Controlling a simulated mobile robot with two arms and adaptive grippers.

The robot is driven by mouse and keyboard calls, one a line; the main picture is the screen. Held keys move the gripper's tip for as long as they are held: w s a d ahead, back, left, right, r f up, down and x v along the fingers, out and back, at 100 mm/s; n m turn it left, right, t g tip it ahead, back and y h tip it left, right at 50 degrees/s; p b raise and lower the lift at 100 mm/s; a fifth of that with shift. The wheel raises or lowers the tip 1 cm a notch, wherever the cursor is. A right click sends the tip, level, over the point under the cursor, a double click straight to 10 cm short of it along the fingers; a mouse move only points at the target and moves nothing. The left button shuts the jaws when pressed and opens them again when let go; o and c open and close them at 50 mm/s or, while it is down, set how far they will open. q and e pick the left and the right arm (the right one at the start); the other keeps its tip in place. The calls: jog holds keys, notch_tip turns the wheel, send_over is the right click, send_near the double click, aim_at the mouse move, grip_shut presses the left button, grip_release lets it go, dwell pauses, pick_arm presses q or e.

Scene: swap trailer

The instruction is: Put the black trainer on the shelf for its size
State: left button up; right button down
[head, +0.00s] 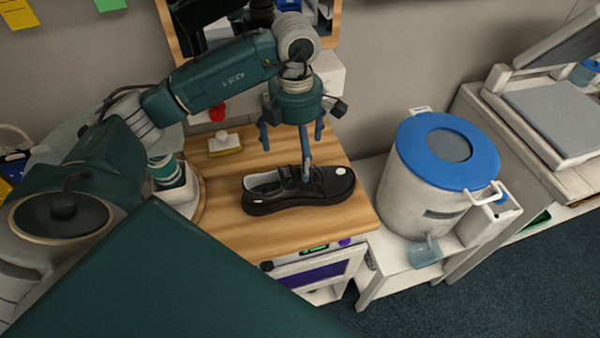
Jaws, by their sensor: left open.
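The black trainer (280,199) lies upright on the wooden top (228,225), its toe to the right and its opening to the left. It has straps across the top and a small pale spot on the toe. My left gripper (298,157) points down over the trainer with its fingers spread. One finger overlaps the strap area in the picture; I cannot tell if it touches. No shelf with readable size marks shows. My right gripper is not in view.
A white-and-yellow block (225,144) and a red item (217,112) sit behind the trainer. A large pale bin with a blue lid (415,150) stands to the right on a white stand. Further right is a white bench with a grey pad (553,110). Dark floor is clear at lower right.

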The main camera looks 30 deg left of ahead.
aim_at(298, 168)
pick_arm(q)
jog(key=shift+s+d+f, duration=0.1)
jog(key=shift+s+f, duration=0.05)
jog(key=shift+f, duration=0.45)
jog(key=shift+s+d+f, duration=0.1)
jog(key=shift+f, duration=0.5)
jog(key=shift+f+p, duration=0.35)
jog(key=shift+p, duration=0.25)
notch_tip(298, 168, down, 4)
jog(key=shift+w+r+p, duration=0.1)
jog(key=shift+r+p, duration=0.05)
jog(key=shift+p, duration=0.7)
jog(key=shift+f, duration=0.4)
jog(key=shift+c, duration=0.3)
jog(key=c, duration=1.3)
jog(key=shift+c, duration=1.1)
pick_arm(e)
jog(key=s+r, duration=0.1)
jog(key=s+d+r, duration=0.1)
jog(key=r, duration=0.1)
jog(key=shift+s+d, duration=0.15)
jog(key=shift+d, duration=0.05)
